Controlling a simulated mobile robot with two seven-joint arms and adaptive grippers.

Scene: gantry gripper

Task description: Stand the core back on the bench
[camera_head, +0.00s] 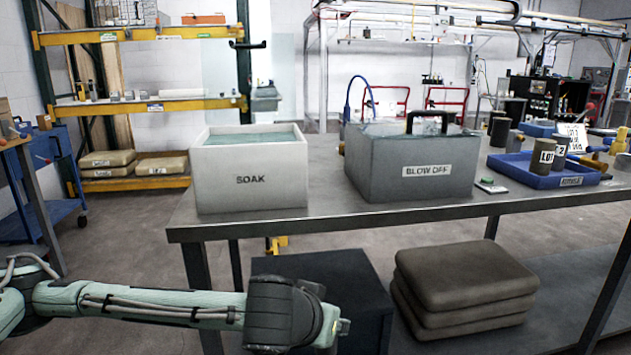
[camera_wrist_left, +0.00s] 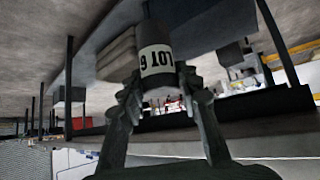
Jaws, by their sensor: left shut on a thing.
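My left gripper (camera_wrist_left: 165,95) is shut on a dark grey cylindrical core (camera_wrist_left: 155,35) in the left wrist view. The core has a white label that reads LOT and a digit, upside down in the picture. In the head view my left arm comes in low at the left, below the front edge of the bench (camera_head: 330,219); the fingers and the held core cannot be made out there. My right gripper is in neither view.
On the bench stand a white SOAK tank (camera_head: 250,185), a grey BLOW OFF box (camera_head: 400,185) with a black handle and a blue tray (camera_head: 530,177) bearing labelled cores (camera_head: 542,160). Bare bench lies between the tanks and front edge. Brown sacks (camera_head: 465,275) are stacked below.

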